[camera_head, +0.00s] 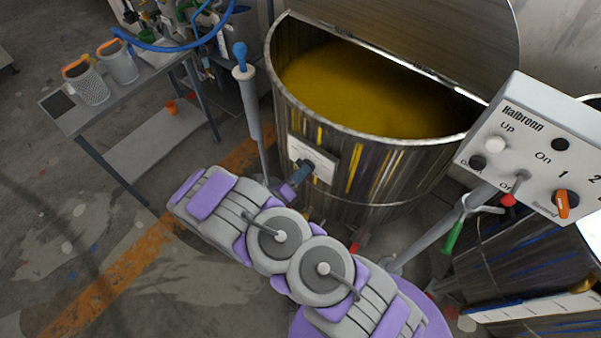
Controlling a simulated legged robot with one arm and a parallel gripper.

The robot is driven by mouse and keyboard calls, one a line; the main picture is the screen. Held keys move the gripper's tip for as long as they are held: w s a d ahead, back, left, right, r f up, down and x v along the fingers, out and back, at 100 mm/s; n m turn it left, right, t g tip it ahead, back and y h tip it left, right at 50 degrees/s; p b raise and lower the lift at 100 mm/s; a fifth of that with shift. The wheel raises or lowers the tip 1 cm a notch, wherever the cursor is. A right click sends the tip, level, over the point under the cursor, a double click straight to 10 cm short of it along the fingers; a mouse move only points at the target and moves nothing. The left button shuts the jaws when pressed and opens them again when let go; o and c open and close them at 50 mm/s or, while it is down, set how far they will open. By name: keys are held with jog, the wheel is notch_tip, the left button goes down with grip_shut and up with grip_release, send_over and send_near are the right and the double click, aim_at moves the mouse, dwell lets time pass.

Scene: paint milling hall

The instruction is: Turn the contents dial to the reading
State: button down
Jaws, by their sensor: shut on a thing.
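The contents dial (322,160) is a dark round piece on the front of a large steel vat (365,190), beside a white label plate (327,151). My purple and grey arm reaches in from the bottom right and bends below the vat. My gripper (303,173) is small in view, up against the vat front at the dial, and shut on it. The gripper and my arm hide part of the dial. I cannot make out its pointer, its marks or the reading on the plate.
Yellow paint (365,90) fills the open vat under a raised lid (430,35). A grey post with a blue top (240,60) stands close left. A Halbronn control box (535,145) stands right on a pole. A metal table (75,120) holds cups; floor left is mostly free.

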jog(key=shift+f+m+p, duration=0.15)
jog(key=shift+m+p, duration=0.45)
jog(key=shift+f+m, duration=0.1)
jog(key=shift+m, duration=2.1)
jog(key=c, duration=1.1)
grip_release()
jog(key=shift+a, duration=0.1)
jog(key=p+v, duration=0.3)
jog(key=v, duration=1.4)
jog(key=shift+a+p, duration=0.25)
jog(key=shift+p, duration=0.15)
jog(key=shift+s, duration=0.1)
